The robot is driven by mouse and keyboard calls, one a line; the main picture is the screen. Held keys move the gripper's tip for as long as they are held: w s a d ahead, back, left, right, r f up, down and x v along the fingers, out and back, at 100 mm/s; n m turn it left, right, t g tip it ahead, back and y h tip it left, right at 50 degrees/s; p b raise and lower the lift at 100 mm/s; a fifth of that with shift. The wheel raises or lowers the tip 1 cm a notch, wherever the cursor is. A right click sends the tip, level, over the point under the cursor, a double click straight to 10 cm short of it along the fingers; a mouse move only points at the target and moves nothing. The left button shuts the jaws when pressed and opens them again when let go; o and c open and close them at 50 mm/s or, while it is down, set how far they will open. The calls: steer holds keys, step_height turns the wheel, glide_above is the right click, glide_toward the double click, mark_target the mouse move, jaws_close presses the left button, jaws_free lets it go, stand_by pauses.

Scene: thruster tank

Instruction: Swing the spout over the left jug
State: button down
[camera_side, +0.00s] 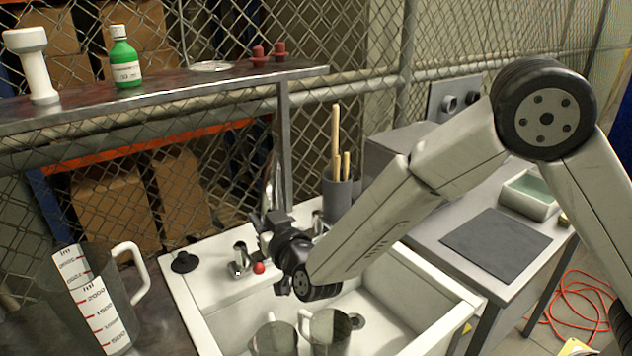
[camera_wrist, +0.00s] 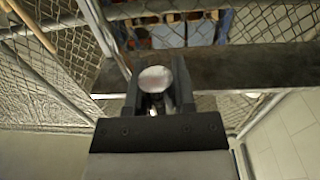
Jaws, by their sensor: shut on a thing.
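My gripper (camera_side: 270,222) is at the back of the white sink, shut on the metal spout (camera_side: 269,188), whose shiny upper part rises behind the jaws. In the wrist view, a round pale end of the spout (camera_wrist: 155,78) sits between the two dark fingers of my gripper (camera_wrist: 158,88). The left jug (camera_side: 272,340) and the right jug (camera_side: 330,332) stand side by side in the sink, in front of my gripper. Their lower parts are cut off by the picture edge. My wrist hides the spout's lower part and outlet, so I cannot tell where it points.
A tap with a red knob (camera_side: 259,268) is left of my gripper. A black plug (camera_side: 184,262) lies on the sink rim. A large measuring jug (camera_side: 100,305) stands at left. A grey pot of wooden tools (camera_side: 340,198) stands behind my arm. A shelf (camera_side: 180,88) runs above.

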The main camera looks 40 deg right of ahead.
stand_by(0.3)
steer(key=shift+c, duration=2.2)
jaws_free()
steer(key=s, duration=0.7)
steer(key=shift+s+a, duration=0.25)
steer(key=shift+s, duration=0.1)
